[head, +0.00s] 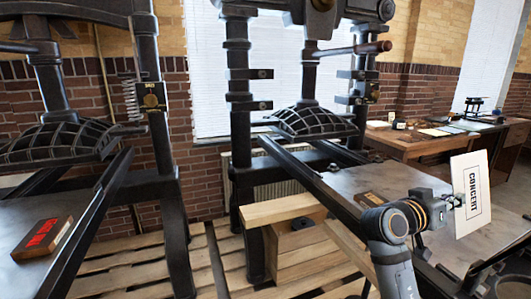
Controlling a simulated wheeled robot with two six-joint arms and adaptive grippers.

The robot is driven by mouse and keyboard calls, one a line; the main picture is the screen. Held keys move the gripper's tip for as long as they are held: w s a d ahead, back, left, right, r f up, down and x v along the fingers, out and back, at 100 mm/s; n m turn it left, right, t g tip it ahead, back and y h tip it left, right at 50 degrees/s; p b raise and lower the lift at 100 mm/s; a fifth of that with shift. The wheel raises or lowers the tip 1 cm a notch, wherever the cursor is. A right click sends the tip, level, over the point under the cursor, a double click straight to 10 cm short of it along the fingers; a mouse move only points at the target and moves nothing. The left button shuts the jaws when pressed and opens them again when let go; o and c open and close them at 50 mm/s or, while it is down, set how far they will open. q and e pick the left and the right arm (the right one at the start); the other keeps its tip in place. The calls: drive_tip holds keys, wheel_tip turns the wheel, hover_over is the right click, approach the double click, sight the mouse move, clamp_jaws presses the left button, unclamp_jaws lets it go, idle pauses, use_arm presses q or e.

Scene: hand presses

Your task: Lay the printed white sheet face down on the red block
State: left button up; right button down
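The printed white sheet (480,222) is at the right of the head view, upright and slightly tilted. Its face with the framed word CONCERT is turned toward me. My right gripper (456,201) is shut on the sheet's left edge and holds it above the right press's bed. The red block (43,236) is a wooden block with a red top, lying on the left press's bed at the far left, well apart from the sheet. My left gripper does not show.
The left press's bed (22,216) and rails are at left. The right press (238,130) stands between the block and my gripper. Another wooden block (371,199) lies on the right bed (378,180). A wooden table (405,147) with papers stands behind.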

drive_tip(key=m+b, duration=0.4)
drive_tip(key=b, duration=0.1)
idle(0.6)
